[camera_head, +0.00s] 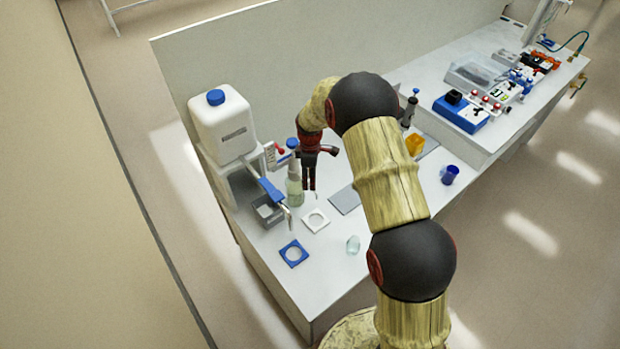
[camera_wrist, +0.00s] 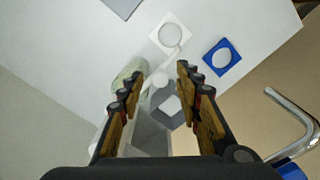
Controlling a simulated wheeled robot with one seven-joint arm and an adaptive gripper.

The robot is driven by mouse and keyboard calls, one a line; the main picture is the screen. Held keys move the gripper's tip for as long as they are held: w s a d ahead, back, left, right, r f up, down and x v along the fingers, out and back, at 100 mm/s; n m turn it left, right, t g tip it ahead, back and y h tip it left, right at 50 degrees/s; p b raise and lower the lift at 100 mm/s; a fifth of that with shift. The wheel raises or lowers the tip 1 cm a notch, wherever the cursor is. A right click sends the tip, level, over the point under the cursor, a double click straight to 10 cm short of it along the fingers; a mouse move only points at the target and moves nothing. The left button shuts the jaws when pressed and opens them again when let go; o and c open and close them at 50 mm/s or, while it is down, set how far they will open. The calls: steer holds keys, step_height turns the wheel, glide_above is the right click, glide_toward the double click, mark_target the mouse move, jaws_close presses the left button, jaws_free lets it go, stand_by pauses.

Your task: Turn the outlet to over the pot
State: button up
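The outlet is a bent metal tube (camera_head: 288,214) on a blue swing arm (camera_head: 270,189), beside the white canister (camera_head: 222,125). In the wrist view, the tube (camera_wrist: 306,117) is at the right, outside my fingers. I cannot tell for sure which thing is the pot; a small clear glass cup (camera_head: 353,244) stands on the bench, and a white square holder (camera_head: 315,220) and a blue square holder (camera_head: 293,253) with round openings lie near the outlet. My gripper (camera_head: 309,176) is open and empty, right of the outlet, beside a greenish flask (camera_head: 294,194).
A grey open container (camera_head: 267,211) sits below the swing arm. A blue-capped bottle (camera_head: 292,144) stands close to my gripper. A grey mat (camera_head: 345,199), a blue cup (camera_head: 449,174) and a yellow block (camera_head: 414,144) are to the right. The bench front is mostly clear.

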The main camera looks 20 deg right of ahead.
steer(key=c, duration=0.8)
jaws_close()
